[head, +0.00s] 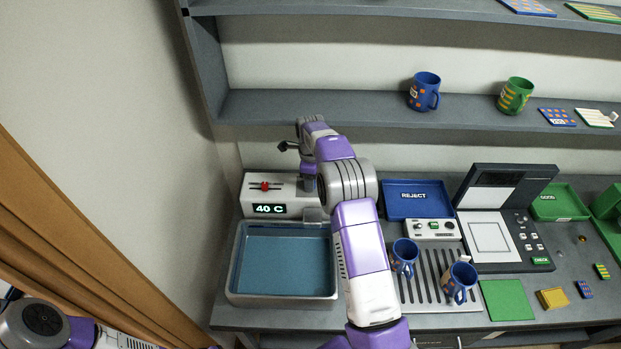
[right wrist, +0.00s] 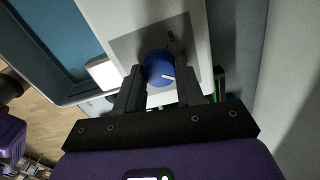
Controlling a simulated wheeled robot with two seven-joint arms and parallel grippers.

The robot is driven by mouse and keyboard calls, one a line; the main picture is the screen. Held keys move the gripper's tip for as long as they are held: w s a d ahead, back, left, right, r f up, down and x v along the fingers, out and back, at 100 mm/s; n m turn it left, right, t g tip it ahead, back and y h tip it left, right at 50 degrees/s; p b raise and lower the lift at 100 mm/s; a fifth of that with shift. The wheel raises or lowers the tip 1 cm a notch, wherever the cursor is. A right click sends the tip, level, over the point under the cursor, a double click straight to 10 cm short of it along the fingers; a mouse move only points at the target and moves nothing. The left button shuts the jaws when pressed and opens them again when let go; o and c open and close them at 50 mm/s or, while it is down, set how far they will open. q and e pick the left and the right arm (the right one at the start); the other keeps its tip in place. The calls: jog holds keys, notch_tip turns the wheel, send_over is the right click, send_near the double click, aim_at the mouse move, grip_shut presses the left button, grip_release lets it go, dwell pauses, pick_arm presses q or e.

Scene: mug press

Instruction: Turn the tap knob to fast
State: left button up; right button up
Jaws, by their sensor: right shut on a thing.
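The tap unit is a white box (head: 283,208) with a "40 C" display and a red slider, at the back edge of the water basin (head: 240,284). The blue tap knob (right wrist: 156,66) sits on a dark grey plate on a pale panel in the right wrist view. A short white pointer line shows on its face; the nearby dark marks are too small to read. My right gripper (right wrist: 162,82) is shut on the knob, one finger on each side. In the head view my right arm hides the knob. My left gripper is out of view.
Two blue mugs (head: 403,257) (head: 460,282) stand on the slotted drip tray (head: 428,285) right of my right arm. A blue REJECT tray (head: 414,208) and the press (head: 490,235) are behind them. A shelf (head: 300,108) runs above; a brown wooden edge (head: 70,245) is at left.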

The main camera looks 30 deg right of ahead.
jog(key=shift+r+m, duration=0.1)
jog(key=shift+m, duration=1.1)
jog(key=shift+p, duration=0.3)
jog(key=o, duration=1)
jog(key=shift+o, duration=0.2)
notch_tip(320, 180, up, 8)
jog(key=shift+f, duration=0.25)
jog(key=shift+f, duration=0.1)
